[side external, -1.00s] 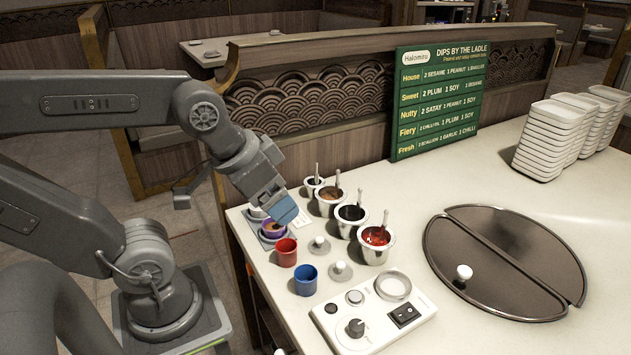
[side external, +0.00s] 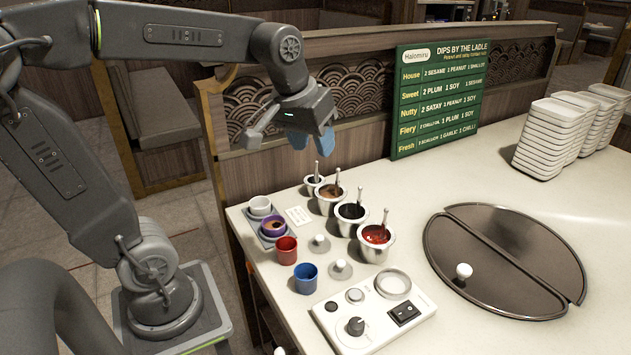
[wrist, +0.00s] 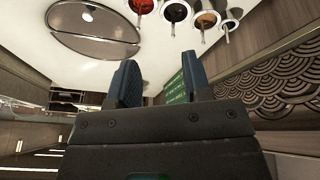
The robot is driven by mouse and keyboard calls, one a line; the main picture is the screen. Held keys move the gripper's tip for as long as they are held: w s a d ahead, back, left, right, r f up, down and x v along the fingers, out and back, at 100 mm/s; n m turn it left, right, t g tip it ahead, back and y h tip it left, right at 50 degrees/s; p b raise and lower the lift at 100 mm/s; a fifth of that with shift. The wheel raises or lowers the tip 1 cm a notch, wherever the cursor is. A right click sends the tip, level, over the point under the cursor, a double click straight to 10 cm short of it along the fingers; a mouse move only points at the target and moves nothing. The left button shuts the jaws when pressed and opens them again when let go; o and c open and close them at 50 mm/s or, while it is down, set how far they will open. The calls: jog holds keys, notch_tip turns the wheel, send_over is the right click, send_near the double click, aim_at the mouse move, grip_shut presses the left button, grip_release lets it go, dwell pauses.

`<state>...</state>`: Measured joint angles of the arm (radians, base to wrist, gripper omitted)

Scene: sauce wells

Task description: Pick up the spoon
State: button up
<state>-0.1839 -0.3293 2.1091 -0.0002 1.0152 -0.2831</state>
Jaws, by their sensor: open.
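Several metal sauce pots stand in a row, each with a spoon handle sticking up and its bowl hidden in the sauce. One spoon (side external: 386,217) leans in the red sauce pot (side external: 376,253), and another spoon (side external: 359,196) is in the black sauce pot (side external: 346,228). A spoon (side external: 337,178) stands in the brown sauce pot (side external: 326,208), and a spoon (side external: 316,169) in the small far pot (side external: 310,191). My gripper (side external: 318,146) is open and empty, in the air above the far end of the row. The pots also show at the top of the wrist view, beyond my open fingers (wrist: 161,76).
A red cup (side external: 287,251), a blue cup (side external: 306,278), and a tray with a purple cup (side external: 274,229) and a white cup (side external: 260,206) stand left of the pots. A control panel (side external: 372,318) is in front. A menu board (side external: 437,100) stands behind.

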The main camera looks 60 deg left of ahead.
jog(key=w+a+f+n+g, duration=0.1)
jog(key=w+a+n+g, duration=0.1)
jog(key=w+a+n, duration=0.5)
jog(key=n+g, duration=0.2)
jog(key=n, duration=0.4)
send_over(316, 171)
notch_tip(316, 171, down, 10)
jog(key=shift+h, duration=0.4)
jog(key=f, duration=0.8)
jog(key=shift+w+a, duration=0.2)
jog(key=shift+a, duration=0.1)
jog(key=shift+f, duration=3)
jog(key=shift+c, duration=0.2)
grip_shut()
